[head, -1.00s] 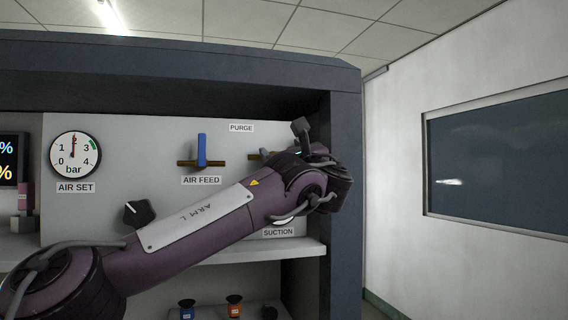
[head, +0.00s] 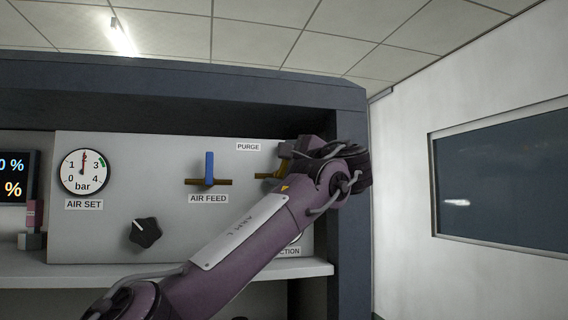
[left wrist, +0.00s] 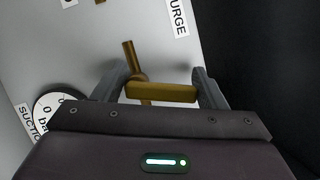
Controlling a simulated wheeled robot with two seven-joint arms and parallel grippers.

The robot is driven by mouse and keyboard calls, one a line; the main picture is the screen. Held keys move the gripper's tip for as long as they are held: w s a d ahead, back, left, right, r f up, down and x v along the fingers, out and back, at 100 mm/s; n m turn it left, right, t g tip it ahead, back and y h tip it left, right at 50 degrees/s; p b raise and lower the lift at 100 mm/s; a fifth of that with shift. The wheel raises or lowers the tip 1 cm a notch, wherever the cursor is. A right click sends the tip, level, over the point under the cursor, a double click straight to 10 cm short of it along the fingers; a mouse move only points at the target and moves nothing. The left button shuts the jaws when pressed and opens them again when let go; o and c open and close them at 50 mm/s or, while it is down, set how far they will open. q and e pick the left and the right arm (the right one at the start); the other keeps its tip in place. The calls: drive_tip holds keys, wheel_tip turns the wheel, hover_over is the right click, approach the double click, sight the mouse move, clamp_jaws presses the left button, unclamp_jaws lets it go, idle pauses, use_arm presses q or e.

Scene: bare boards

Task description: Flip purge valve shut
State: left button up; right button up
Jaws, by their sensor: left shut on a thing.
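The purge valve's brass pipe (head: 268,176) pokes out left of my left gripper, below the PURGE label (head: 248,147). In the left wrist view, its yellow-brown handle (left wrist: 165,92) lies between the two fingers of my left gripper (left wrist: 160,88), which is shut on it. The handle sits crosswise to the pipe (left wrist: 129,55). In the head view my left gripper (head: 286,158) comes from the right and hides most of the valve. My right gripper is in neither view.
Left of the purge valve is the air feed valve with an upright blue handle (head: 209,167). A black knob (head: 146,232) and the air set gauge (head: 84,172) are farther left. The cabinet's dark side wall (head: 347,235) is close to my left wrist. A suction gauge (left wrist: 57,108) shows beside the gripper.

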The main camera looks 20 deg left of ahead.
use_arm(q)
drive_tip(key=n, duration=0.2)
drive_tip(key=n+g, duration=0.1)
drive_tip(key=n, duration=0.1)
drive_tip(key=shift+s+a+r+h+p, duration=0.3)
drive_tip(key=shift+s+a+r+h, duration=0.05)
drive_tip(key=shift+h, duration=0.05)
idle(0.4)
drive_tip(key=o, duration=0.9)
drive_tip(key=shift+w+f, duration=0.1)
drive_tip(key=shift+f, duration=0.1)
drive_tip(key=shift+d+f, duration=0.1)
drive_tip(key=shift+d, duration=0.15)
drive_tip(key=b+v, duration=0.3)
drive_tip(key=v, duration=0.4)
drive_tip(key=shift+s, duration=0.25)
